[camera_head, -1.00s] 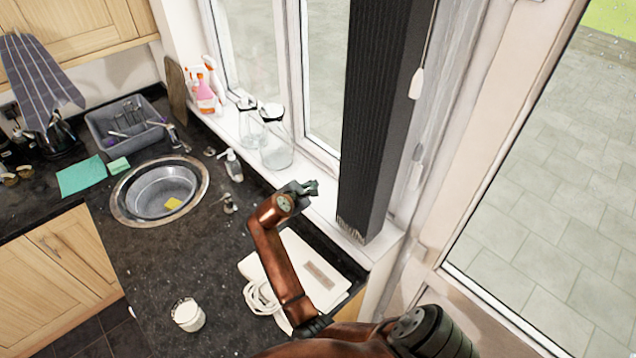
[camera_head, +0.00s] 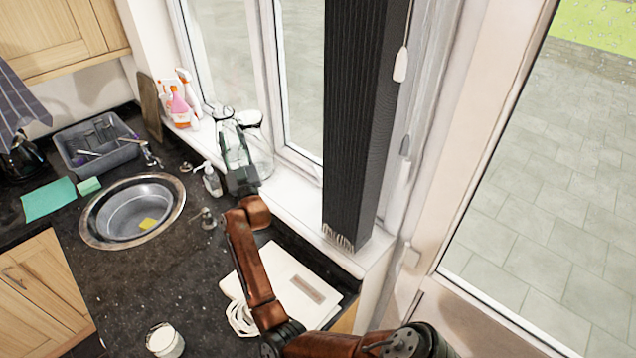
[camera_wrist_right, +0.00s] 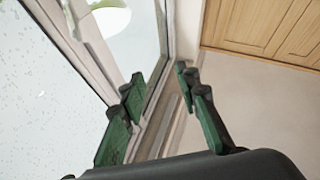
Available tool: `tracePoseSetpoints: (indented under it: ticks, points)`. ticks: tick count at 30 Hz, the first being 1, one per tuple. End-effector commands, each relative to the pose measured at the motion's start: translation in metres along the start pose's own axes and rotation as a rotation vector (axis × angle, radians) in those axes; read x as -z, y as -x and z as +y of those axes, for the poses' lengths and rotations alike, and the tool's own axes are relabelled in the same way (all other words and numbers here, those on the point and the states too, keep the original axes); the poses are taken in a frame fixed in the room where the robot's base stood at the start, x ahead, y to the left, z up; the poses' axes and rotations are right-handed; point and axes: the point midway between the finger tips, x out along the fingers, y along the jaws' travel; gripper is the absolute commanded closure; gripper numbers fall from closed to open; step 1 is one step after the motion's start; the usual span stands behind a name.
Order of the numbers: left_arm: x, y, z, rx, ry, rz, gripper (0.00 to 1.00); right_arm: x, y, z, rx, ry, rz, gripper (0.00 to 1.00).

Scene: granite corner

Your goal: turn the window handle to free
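The window (camera_head: 296,75) has white frames and stands behind the sill, left of the dark blind; I cannot make out its handle for certain in the head view. My right gripper (camera_head: 233,142) is raised in front of the window and overlaps the glass jars in the picture. In the right wrist view its two green-padded fingers (camera_wrist_right: 160,78) are apart, with nothing clearly held between them. The window frame (camera_wrist_right: 100,50) runs slantwise past the left finger there. A grey strip shows between the fingers, but I cannot tell whether it is the handle. My left gripper is not in view.
Glass jars (camera_head: 261,150) and spray bottles (camera_head: 178,105) stand on the sill. The dark blind (camera_head: 352,130) hangs to the right. A soap bottle (camera_head: 212,180), sink (camera_head: 133,212), white flat box (camera_head: 300,285) and white mug (camera_head: 165,341) are on the dark counter.

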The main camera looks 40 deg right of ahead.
Motion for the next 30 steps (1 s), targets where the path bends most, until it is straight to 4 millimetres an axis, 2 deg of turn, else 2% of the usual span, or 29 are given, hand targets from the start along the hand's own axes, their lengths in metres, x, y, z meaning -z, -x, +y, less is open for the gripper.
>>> tracePoseSetpoints:
  ticks: [1,4,8,12,15,18,22,26,30]
  points:
    - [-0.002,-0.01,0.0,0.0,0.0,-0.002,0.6,0.006,0.001,0.012,-0.064,-0.138,0.067,0.7]
    - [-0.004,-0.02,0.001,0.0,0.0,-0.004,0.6,0.017,0.006,0.046,-0.2,-0.42,0.204,0.7]
    - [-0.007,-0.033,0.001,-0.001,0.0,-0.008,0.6,0.013,0.028,0.094,-0.392,-0.771,0.39,0.7]
    - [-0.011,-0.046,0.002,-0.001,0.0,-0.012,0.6,-0.016,0.066,0.139,-0.622,-1.117,0.598,0.7]
    - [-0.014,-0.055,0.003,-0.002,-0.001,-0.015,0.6,-0.048,0.101,0.159,-0.795,-1.323,0.748,0.7]
    - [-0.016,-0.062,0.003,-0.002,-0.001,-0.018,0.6,-0.08,0.134,0.167,-0.955,-1.474,0.882,0.7]
    - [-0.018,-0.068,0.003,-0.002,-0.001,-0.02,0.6,-0.109,0.165,0.165,-1.107,-1.585,1.005,0.7]
    - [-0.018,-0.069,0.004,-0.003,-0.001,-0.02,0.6,-0.122,0.179,0.163,-1.18,-1.625,1.063,0.7]
    - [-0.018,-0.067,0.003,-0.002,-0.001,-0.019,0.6,-0.126,0.179,0.174,-1.192,-1.63,1.075,0.7]
